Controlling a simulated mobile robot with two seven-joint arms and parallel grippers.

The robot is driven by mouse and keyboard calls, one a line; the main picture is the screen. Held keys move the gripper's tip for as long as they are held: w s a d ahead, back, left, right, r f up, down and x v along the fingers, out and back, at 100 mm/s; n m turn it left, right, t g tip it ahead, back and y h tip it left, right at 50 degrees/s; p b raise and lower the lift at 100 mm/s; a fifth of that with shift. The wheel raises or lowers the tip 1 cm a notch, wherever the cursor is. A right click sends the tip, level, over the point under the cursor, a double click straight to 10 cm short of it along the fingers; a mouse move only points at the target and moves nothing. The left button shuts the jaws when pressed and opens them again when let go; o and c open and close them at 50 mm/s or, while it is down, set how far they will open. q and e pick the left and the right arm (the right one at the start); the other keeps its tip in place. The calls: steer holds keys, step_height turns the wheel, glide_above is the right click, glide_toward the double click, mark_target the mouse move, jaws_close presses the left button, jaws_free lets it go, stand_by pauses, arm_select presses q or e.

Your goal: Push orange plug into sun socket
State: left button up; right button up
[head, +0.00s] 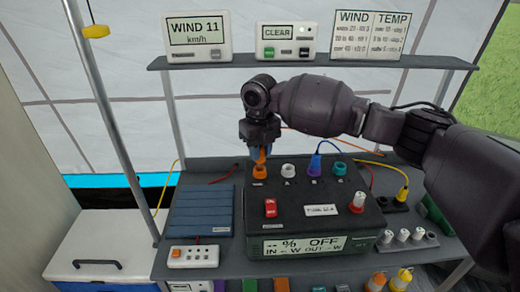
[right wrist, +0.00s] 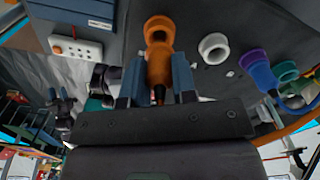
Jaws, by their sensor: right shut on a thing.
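My right gripper (head: 262,146) is shut on the orange plug (head: 261,157), holding it upright over the black power box (head: 312,222). The plug (right wrist: 160,68) also shows between the blue fingers in the right wrist view. Its tip is at the orange socket (head: 259,174), the leftmost in the box's back row; its rim (right wrist: 157,25) shows in the wrist view. Plug and socket overlap in both views, so I cannot tell how far in the tip is. The label by the socket is too small to read. My left gripper is not in the head view.
White (head: 288,171), purple (head: 314,171) and teal (head: 340,170) sockets stand right of the orange one; a blue cable runs from the purple. A red switch (head: 270,207) and a red-and-white knob (head: 357,202) are nearer the front. A blue panel (head: 204,211) lies left of the box.

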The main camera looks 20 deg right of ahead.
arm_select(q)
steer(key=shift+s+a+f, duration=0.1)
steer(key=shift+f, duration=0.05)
arm_select(e)
steer(key=shift+f, duration=0.45)
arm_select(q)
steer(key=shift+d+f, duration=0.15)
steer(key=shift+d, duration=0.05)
arm_select(e)
steer(key=shift+f, duration=0.4)
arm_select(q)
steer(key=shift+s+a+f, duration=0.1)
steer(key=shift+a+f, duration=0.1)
arm_select(e)
steer(key=shift+f, duration=0.55)
steer(key=o, duration=1)
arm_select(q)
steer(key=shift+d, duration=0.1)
arm_select(e)
step_height(320, 180, up, 10)
steer(key=shift+f+p, duration=0.25)
steer(key=shift+p, duration=0.1)
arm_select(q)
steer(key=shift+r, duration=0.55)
arm_select(e)
steer(key=shift+r, duration=0.7)
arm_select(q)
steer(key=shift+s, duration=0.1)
arm_select(e)
steer(key=shift+s+f, duration=0.1)
